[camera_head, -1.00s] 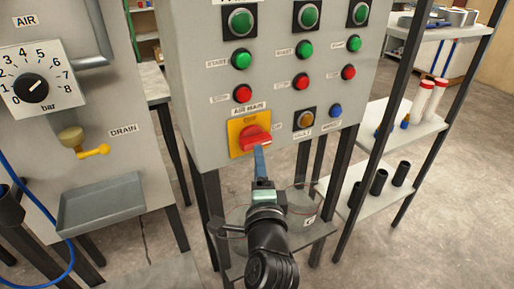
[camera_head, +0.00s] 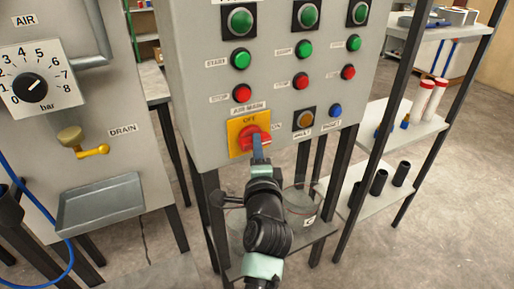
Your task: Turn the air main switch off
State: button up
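The air main switch is a red rotary handle (camera_head: 249,138) on a yellow plate (camera_head: 236,124), low on the grey control panel (camera_head: 205,60). "OFF" shows at the top of the plate and "ON" at its right. The handle's pointing direction is hard to tell because my gripper covers part of it. My gripper (camera_head: 259,146) reaches up from below, its blue fingers at the lower right of the red handle. The fingers overlap the handle in view; whether they grip it or only touch it I cannot tell.
Green and red buttons (camera_head: 242,93) sit above the switch, with an amber button (camera_head: 305,119) and a blue button (camera_head: 335,110) to its right. At left are a pressure dial (camera_head: 36,88), a yellow drain valve (camera_head: 91,151) and a grey tray (camera_head: 100,205). A shelf rack (camera_head: 405,135) stands right.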

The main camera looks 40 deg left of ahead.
grip_shut()
jog(key=shift+f+b, duration=0.15)
jog(key=shift+b, duration=0.25)
jog(key=n+g+y+b, duration=0.1)
jog(key=n+y+b, duration=0.1)
jog(key=n+b, duration=0.5)
jog(key=n+g+y+b, duration=0.1)
jog(key=n+y+b, duration=0.2)
jog(key=n+b, duration=0.5)
jog(key=n+g+y+b, duration=0.2)
jog(key=n+b, duration=0.5)
jog(key=b, duration=1.6)
jog(key=shift+w+d+f+y, duration=0.2)
jog(key=shift+w+f+y, duration=0.2)
jog(key=shift+r+n, duration=0.1)
jog(key=shift+n, duration=0.3)
